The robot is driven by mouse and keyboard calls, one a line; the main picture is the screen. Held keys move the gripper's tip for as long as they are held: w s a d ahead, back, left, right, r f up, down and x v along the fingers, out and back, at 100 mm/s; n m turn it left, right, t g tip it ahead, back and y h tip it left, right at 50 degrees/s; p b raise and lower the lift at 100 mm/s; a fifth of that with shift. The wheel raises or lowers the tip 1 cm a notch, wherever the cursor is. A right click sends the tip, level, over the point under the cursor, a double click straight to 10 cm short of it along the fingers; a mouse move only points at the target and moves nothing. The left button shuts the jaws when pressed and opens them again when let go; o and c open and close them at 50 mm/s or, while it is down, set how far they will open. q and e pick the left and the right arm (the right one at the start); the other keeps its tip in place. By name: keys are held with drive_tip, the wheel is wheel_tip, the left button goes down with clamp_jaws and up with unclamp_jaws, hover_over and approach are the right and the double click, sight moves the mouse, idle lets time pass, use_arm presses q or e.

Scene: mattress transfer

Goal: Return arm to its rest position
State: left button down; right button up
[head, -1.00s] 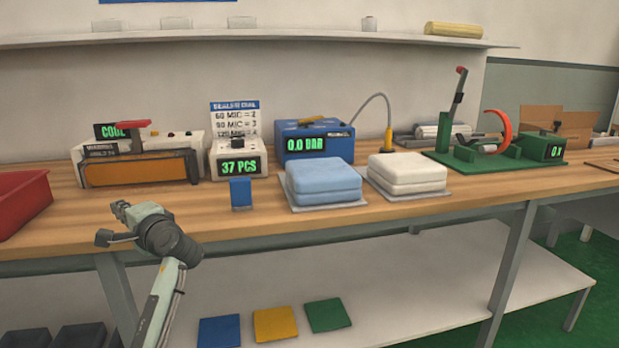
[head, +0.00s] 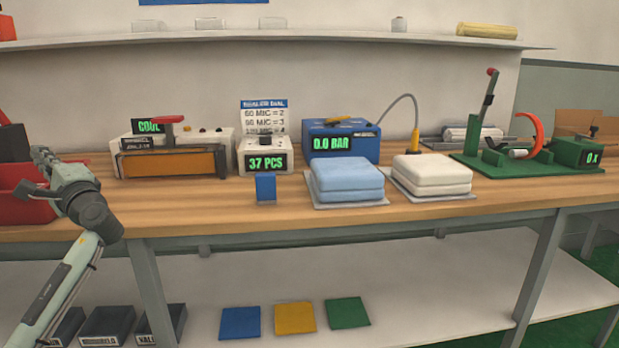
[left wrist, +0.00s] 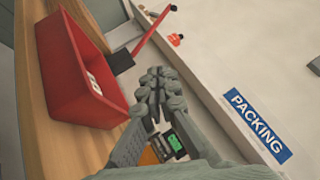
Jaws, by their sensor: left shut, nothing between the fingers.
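My left gripper (head: 42,156) is at the far left of the head view, above the front edge of the workbench (head: 330,209) and in front of the red bin (head: 28,208). Its fingers are shut with nothing between them. It also shows in the left wrist view (left wrist: 157,72), with the red bin (left wrist: 70,65) beside it on the left. I cannot tell whether it touches the bin. A blue mattress-like pad (head: 345,177) and a white one (head: 432,170) lie on grey trays on the bench. My right gripper is in neither view.
A sealer (head: 175,160), a counter reading 37 PCS (head: 265,160), a blue pump box (head: 340,148) and a green fixture (head: 520,165) stand along the back. A small blue block (head: 265,188) stands near the front. Coloured squares lie on the lower shelf (head: 430,280).

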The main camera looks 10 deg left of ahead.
use_arm(q)
drive_tip(key=s+d+f+h, duration=0.1)
drive_tip(key=d+f+h, duration=0.15)
drive_tip(key=f, duration=0.75)
drive_tip(key=s+d+f+h, duration=0.1)
drive_tip(key=f+h, duration=0.3)
drive_tip(key=f, duration=0.7)
drive_tip(key=s+d+f+n+g+h, duration=0.1)
drive_tip(key=s+d+f+h, duration=0.2)
drive_tip(key=s+f, duration=0.5)
drive_tip(key=s+d+f+g+h, duration=0.1)
drive_tip(key=s+d+f+h, duration=0.2)
drive_tip(key=f, duration=0.9)
drive_tip(key=s+d+f+n+g+h, duration=0.1)
drive_tip(key=s+d+f+g+h, duration=0.1)
drive_tip(key=s+d+f, duration=0.4)
drive_tip(key=s+d+f+n+g+h, duration=0.1)
drive_tip(key=s+d+f+g, duration=0.1)
drive_tip(key=s+f, duration=0.5)
drive_tip(key=s+d+f+n+h, duration=0.2)
drive_tip(key=s+d+n+h, duration=0.1)
drive_tip(key=d, duration=1.1)
drive_tip(key=shift+s, duration=0.35)
drive_tip(key=shift+f, duration=0.1)
